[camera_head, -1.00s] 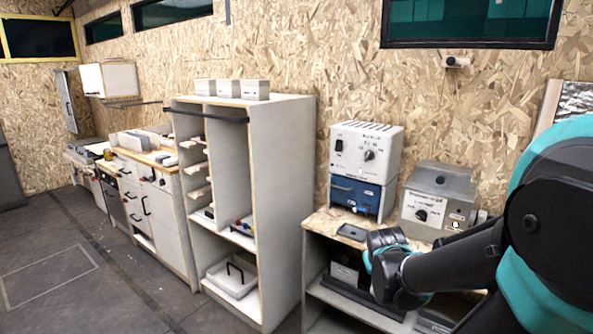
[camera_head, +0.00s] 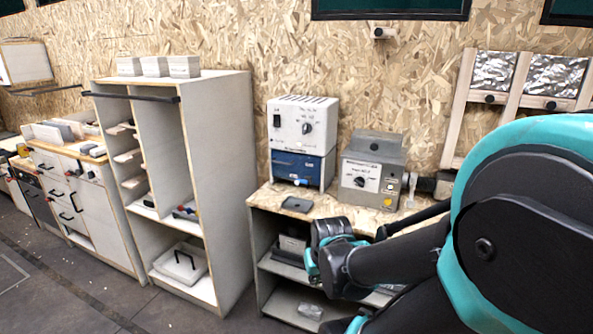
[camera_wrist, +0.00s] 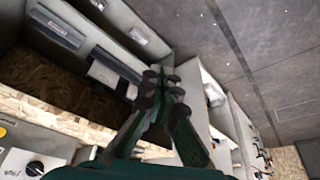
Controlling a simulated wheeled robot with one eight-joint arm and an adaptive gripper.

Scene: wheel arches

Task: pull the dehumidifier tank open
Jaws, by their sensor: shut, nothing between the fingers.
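The dehumidifier (camera_head: 303,120) is a white box with a dial, standing on the wooden worktop against the wall. Its blue tank (camera_head: 297,168) is the lower section and looks closed flush in the front. In the wrist view my gripper (camera_wrist: 166,80) is shut with nothing between its fingers, in front of the open shelves. In the head view my arm fills the right side, and I cannot make out the fingertips. The gripper is apart from the tank.
A grey appliance (camera_head: 369,172) with a dial stands right of the dehumidifier; a dark flat pad (camera_head: 297,204) lies on the worktop (camera_head: 335,212) in front. A tall white cabinet (camera_head: 222,165) rises to the left. Open shelves are below the worktop. Floor is clear at lower left.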

